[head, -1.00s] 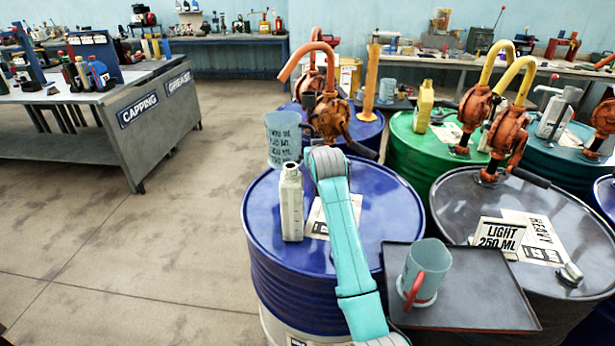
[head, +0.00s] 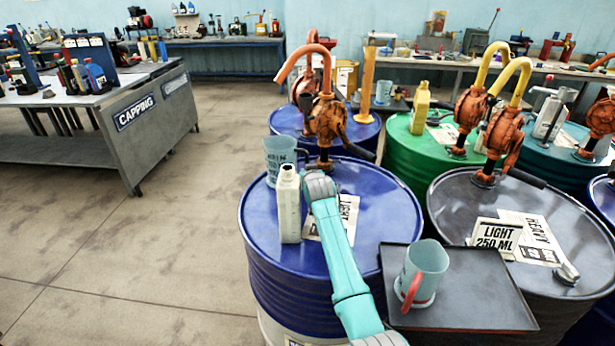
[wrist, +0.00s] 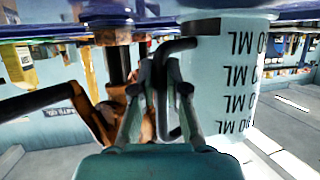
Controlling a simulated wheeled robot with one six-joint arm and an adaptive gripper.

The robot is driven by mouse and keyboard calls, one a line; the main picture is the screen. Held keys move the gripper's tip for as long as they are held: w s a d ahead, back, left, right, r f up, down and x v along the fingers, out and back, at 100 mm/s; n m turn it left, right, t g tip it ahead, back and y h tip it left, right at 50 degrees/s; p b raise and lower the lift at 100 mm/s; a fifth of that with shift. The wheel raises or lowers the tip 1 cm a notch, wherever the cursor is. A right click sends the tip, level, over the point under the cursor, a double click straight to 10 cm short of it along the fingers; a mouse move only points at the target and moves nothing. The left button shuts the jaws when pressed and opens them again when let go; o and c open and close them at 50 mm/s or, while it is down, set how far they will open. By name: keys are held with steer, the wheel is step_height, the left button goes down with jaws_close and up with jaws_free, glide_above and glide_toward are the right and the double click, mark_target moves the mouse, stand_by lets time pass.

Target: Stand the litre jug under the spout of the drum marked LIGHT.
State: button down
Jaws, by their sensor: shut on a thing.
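The pale blue jug (head: 280,157) with printed ML marks is at the left rim of the front blue drum (head: 262,225), whose label (head: 347,212) reads LIGHT. In the head view it is upright, below the mouth of the orange curved spout (head: 303,50). My gripper (wrist: 166,95) is shut on the jug's dark handle (wrist: 178,48); the jug's marked wall (wrist: 240,75) shows beside it, in an upside-down wrist view. The jug's base is at or close to the drum top; a bottle partly hides it, so I cannot tell whether it touches.
A pale bottle (head: 289,208) stands just in front of the jug, left of my arm. A second jug (head: 427,267) with a red handle stands on a dark tray (head: 470,305). The pump (head: 327,122) is close behind my gripper.

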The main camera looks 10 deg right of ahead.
steer(key=shift+s+f, duration=0.1)
steer(key=shift+f, duration=0.25)
steer(key=shift+f, duration=0.15)
steer(key=c, duration=1.2)
jaws_free()
steer(key=shift+v, duration=3.75)
steer(key=shift+s, duration=0.1)
